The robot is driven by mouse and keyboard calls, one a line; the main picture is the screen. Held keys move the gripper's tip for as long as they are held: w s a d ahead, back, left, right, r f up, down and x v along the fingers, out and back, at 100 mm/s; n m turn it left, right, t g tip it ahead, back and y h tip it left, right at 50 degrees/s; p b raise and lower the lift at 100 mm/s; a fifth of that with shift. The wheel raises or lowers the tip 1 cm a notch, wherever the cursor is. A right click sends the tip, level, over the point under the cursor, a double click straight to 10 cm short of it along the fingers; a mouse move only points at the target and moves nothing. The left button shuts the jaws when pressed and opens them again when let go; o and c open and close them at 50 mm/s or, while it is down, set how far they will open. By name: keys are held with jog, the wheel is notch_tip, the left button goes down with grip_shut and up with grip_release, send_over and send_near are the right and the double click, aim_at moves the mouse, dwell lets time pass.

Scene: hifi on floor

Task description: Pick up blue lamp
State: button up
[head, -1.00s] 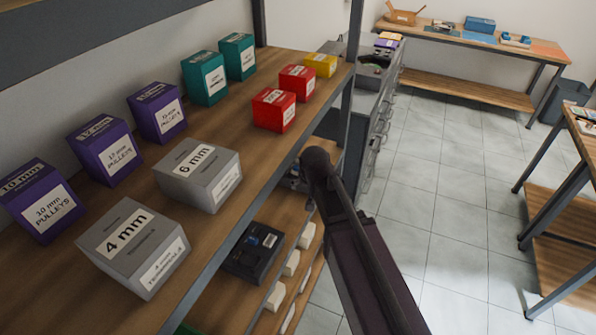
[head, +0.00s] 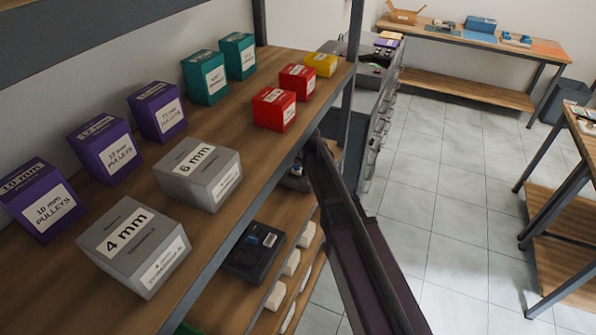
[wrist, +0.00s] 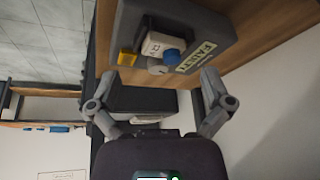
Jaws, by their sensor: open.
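In the wrist view, a small blue round piece (wrist: 171,56), which looks like the blue lamp, sits at the edge of a dark grey box with a white label (wrist: 197,56). My gripper (wrist: 160,78) is open, its two fingers spread below the box in the picture with the blue piece roughly between them. Nothing is held. I cannot tell whether the fingers touch the box. In the head view my arm reaches toward the lower shelf, and the gripper is hidden there.
A white block (wrist: 157,44) and a yellow piece (wrist: 127,57) sit beside the blue piece. A black device (head: 254,251) lies on the lower shelf. The tiled floor (head: 455,190) is clear.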

aim_at(300, 169)
jog(key=shift+w+a, duration=0.15)
jog(key=shift+w, duration=0.45)
jog(key=shift+w+a, duration=0.15)
jog(key=shift+w, duration=0.5)
jog(key=shift+b+x, duration=2.3)
jog(key=shift+x, duration=0.15)
jog(key=shift+s, duration=0.1)
jog(key=c, duration=0.8)
jog(key=shift+r, duration=0.2)
